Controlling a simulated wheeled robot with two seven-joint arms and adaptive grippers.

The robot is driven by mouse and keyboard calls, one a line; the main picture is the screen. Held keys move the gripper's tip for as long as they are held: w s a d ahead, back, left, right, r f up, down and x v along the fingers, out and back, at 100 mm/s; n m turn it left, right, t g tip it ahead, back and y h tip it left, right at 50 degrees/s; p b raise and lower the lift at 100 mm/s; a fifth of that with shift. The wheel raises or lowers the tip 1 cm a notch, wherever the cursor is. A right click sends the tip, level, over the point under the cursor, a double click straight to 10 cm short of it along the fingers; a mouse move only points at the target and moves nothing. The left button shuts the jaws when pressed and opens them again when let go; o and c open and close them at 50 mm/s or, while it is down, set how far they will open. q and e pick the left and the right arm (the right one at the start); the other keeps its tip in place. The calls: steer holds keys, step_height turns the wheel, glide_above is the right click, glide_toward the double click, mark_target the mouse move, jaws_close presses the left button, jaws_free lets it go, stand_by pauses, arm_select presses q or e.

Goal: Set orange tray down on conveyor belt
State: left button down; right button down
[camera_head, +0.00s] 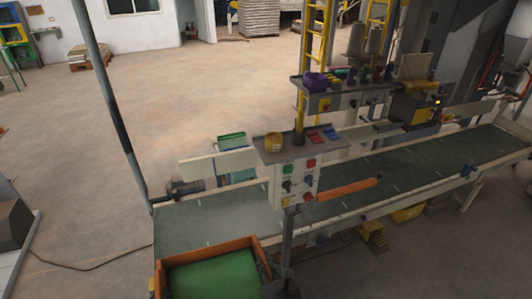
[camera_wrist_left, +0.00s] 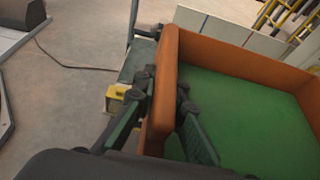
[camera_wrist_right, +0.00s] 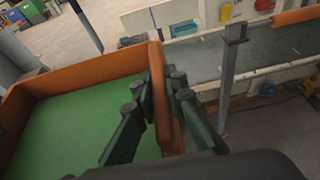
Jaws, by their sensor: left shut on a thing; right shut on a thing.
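The orange tray (camera_head: 207,251) has a green floor and is at the bottom of the head view, overlapping the near left end of the conveyor belt (camera_head: 232,218). My left gripper (camera_wrist_left: 166,86) is shut on one side wall of the tray, with a finger on each side of it. My right gripper (camera_wrist_right: 160,84) is shut on the opposite side wall in the same way. The tray looks roughly level and its visible floor is bare. Its near part is cut off in the head view. I cannot tell whether its underside touches the belt.
A control box (camera_head: 296,180) with buttons stands on a post just right of the tray. An orange bar (camera_head: 346,189) lies along the belt's near edge. A grey pole (camera_head: 108,100) rises at the belt's left end. The belt surface between tray and control box is clear.

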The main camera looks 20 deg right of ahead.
arm_select(q)
steer(key=shift+a, duration=0.3)
arm_select(e)
steer(key=shift+w+d, duration=0.1)
steer(key=shift+w, duration=0.05)
arm_select(q)
steer(key=shift+a, duration=0.1)
